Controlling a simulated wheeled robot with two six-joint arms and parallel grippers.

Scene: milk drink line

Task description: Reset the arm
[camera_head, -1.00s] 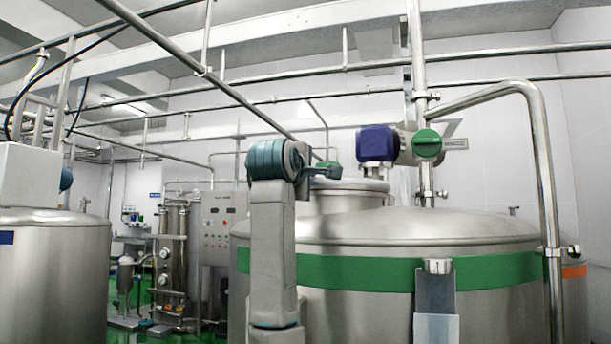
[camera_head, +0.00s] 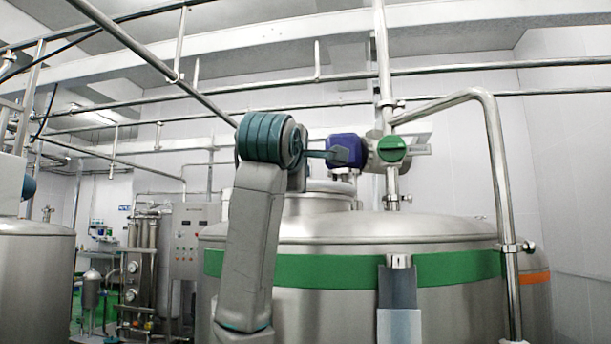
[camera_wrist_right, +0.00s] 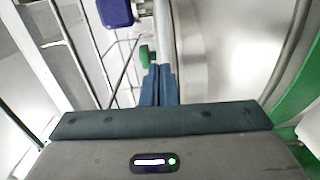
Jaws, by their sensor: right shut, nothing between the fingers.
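My right arm rises in the middle of the head view, its wrist bent to the right. My right gripper (camera_head: 340,154) points right, shut and empty, its tips overlapping the purple-blue valve block (camera_head: 346,146) in the picture. I cannot tell whether they touch in that view. In the right wrist view the blue fingers of my right gripper (camera_wrist_right: 158,72) lie together with nothing between them. The valve block (camera_wrist_right: 115,12) is up and left of the tips there, apart from them. My left gripper is not in view.
A steel tank (camera_head: 440,226) with a green band fills the right side. A green knob (camera_head: 392,148) sits right of the valve block, and shows near the fingertips in the wrist view (camera_wrist_right: 147,54). Another tank (camera_head: 36,270) stands left. Pipes (camera_head: 500,180) cross overhead and at right.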

